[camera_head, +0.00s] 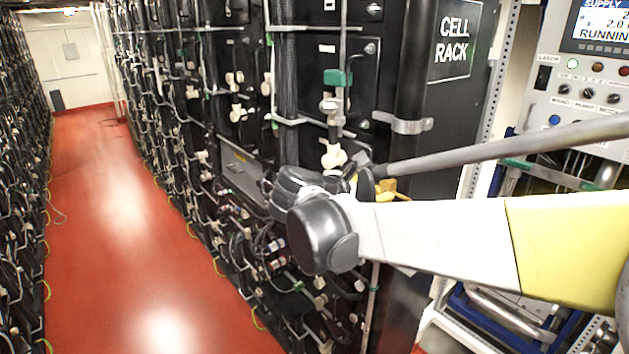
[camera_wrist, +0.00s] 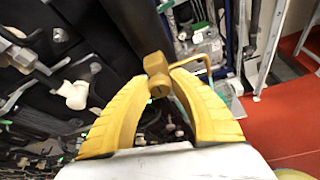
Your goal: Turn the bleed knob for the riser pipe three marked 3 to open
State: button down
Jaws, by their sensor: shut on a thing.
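In the wrist view, my gripper (camera_wrist: 158,84) has its two ribbed yellow fingers closed in around a brass-coloured knob (camera_wrist: 156,66). The knob has a blocky body with a slot in its face, and a bent yellow rod runs from it to the right. In the head view, my gripper (camera_head: 366,184) is mostly hidden behind my wrist at the corner of the black cell rack. A yellow piece (camera_head: 386,188) shows just right of it. A pipe (camera_head: 342,60) runs down the rack front above. I cannot read a 3 mark in either view.
The black cell rack (camera_head: 455,110) stands close behind my gripper. A grey control panel (camera_head: 590,90) with a lit display is at the right. White valve fittings (camera_wrist: 75,94) and hoses crowd the left of the wrist view.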

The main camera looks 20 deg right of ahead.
dwell(0.5)
jog(key=c, duration=1.1)
grip_release()
jog(key=v, duration=1.2)
jog(key=shift+w, duration=0.15)
jog(key=shift+f, duration=0.1)
